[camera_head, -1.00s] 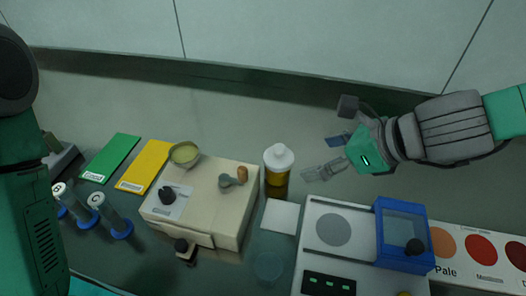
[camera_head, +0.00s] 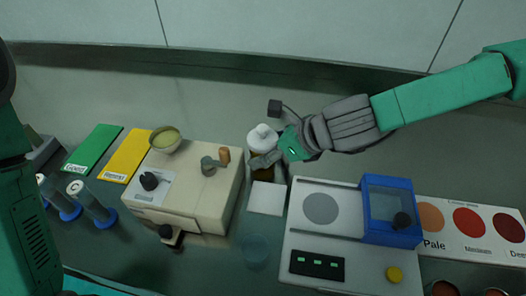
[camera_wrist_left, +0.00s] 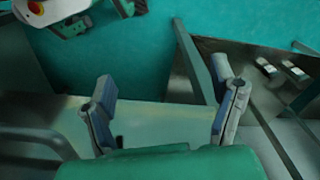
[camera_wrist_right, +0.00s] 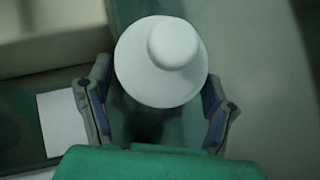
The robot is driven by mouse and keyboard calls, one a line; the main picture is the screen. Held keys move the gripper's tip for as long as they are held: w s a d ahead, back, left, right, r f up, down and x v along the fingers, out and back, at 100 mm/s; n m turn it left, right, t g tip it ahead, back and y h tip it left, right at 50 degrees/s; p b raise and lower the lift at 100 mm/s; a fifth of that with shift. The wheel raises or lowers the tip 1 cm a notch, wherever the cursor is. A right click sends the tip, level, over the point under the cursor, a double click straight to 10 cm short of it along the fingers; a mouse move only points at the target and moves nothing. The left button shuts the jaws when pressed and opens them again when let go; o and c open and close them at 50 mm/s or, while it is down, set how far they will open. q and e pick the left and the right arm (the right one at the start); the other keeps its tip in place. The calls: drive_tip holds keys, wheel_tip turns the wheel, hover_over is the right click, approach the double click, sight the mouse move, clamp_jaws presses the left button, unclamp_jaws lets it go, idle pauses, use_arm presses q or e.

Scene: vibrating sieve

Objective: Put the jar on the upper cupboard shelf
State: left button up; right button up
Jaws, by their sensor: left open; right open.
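The jar (camera_head: 262,136) has a white lid with a knob and an amber body, and stands upright behind the white square pad. My right gripper (camera_head: 264,160) is at the jar in the head view and hides part of its body. In the right wrist view the jar's white lid (camera_wrist_right: 165,62) lies between the two open fingers (camera_wrist_right: 157,112); I cannot tell whether they touch it. My left gripper (camera_wrist_left: 165,110) shows only in the left wrist view, open and empty. The upper cupboard shelf is not recognisable in these views.
A cream box machine (camera_head: 190,190) with a bowl (camera_head: 166,140) stands left of the jar. A white device with a blue-framed box (camera_head: 392,210) stands right. A white pad (camera_head: 267,198) lies in front. Green (camera_head: 95,150) and yellow (camera_head: 127,155) cards and blue-based tubes are farther left.

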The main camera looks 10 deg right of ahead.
drive_tip(key=shift+w+f, duration=0.1)
drive_tip(key=shift+f, duration=0.05)
drive_tip(key=shift+a, duration=0.2)
drive_tip(key=c, duration=0.5)
drive_tip(key=shift+a, duration=0.3)
clamp_jaws()
drive_tip(key=shift+d, duration=0.1)
